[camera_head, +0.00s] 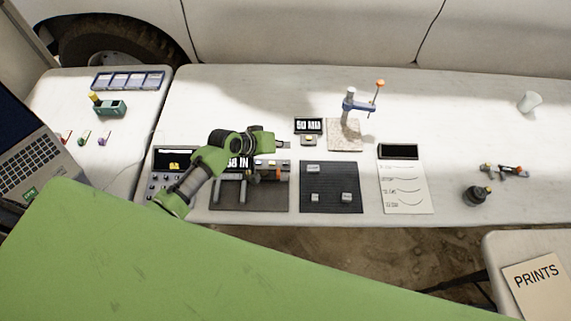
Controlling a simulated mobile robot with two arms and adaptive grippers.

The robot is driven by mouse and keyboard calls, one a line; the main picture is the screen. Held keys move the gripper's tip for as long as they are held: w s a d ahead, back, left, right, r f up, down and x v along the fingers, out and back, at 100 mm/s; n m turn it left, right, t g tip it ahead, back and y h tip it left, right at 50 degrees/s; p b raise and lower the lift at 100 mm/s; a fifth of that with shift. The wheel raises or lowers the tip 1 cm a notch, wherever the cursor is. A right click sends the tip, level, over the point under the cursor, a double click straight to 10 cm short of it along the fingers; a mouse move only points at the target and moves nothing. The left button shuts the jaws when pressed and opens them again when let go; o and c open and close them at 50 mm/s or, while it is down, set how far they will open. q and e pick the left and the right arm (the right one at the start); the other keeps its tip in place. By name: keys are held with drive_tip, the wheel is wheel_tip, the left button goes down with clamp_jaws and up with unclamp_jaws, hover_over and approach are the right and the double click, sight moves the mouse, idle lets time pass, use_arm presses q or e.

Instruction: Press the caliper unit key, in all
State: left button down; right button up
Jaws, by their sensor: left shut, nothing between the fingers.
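A caliper-like tool (230,190) lies on a dark mat (258,203) left of centre. A display behind it (238,163) reads "IN" after partly covered digits. My left arm crosses over them and hides part of the tool and display. I cannot make out the unit key. My left gripper (284,144) is shut and empty, pointing right, beside a small black sign (308,125) that seems to read "50 MM". I cannot tell whether it touches anything. My right gripper is not in view.
A dark mat (331,205) holds several small blocks. A stand with a blue arm (357,105) rises behind it. The table's back right is mostly clear.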

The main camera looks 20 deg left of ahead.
use_arm(q)
drive_tip(key=b, duration=0.5)
hover_over(284, 164)
wheel_tip(284, 164, down, 6)
drive_tip(key=shift+a+r, duration=0.1)
drive_tip(key=shift+r, duration=0.1)
drive_tip(key=shift+f+b, duration=0.55)
drive_tip(key=shift+f, duration=0.35)
drive_tip(key=shift+f, duration=0.4)
drive_tip(key=shift+f+b, duration=0.35)
drive_tip(key=shift+b, duration=0.1)
idle(0.5)
drive_tip(key=shift+r+p, duration=0.8)
